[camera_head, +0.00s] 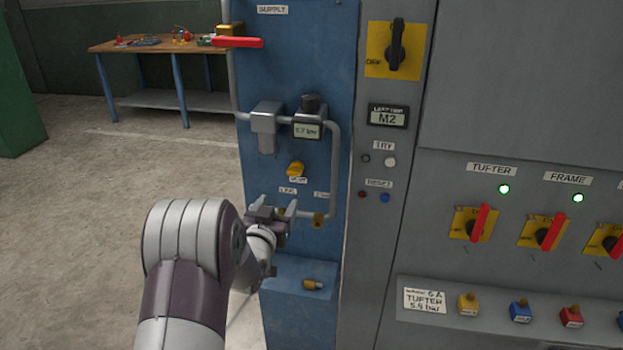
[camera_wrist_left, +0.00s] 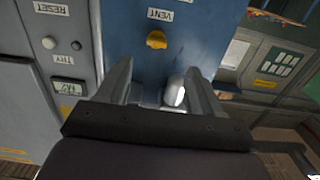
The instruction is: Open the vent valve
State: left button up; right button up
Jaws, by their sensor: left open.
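The vent valve is a small yellow knob (camera_head: 295,169) on the blue panel, with a VENT label (camera_head: 297,180) just below it. In the left wrist view the knob (camera_wrist_left: 156,40) shows beyond the fingertips, roughly in line with the gap between them; the picture there is turned over, with the label at the top. My left gripper (camera_head: 276,211) is open, below the knob and in front of the panel's lower part. Its two fingers (camera_wrist_left: 160,72) stand apart with nothing seen gripped between them. The gripper and knob are apart. My right gripper is not in view.
Above the knob are a filter unit (camera_head: 266,123) and a regulator with a gauge (camera_head: 307,128). A pipe (camera_head: 334,170) runs down to their right. A red supply lever (camera_head: 238,42) sticks out at the top. Red switches (camera_head: 478,222) are on the grey cabinet. Floor at left is clear.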

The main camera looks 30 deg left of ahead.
aim_at(293, 173)
pick_arm(q)
jog(key=shift+t, duration=0.3)
jog(key=x, duration=0.4)
jog(key=p+x, duration=0.1)
jog(key=x, duration=0.3)
jog(key=r+p+x, duration=0.1)
jog(key=x, duration=0.4)
jog(key=shift+d, duration=0.2)
jog(key=c, duration=1.1)
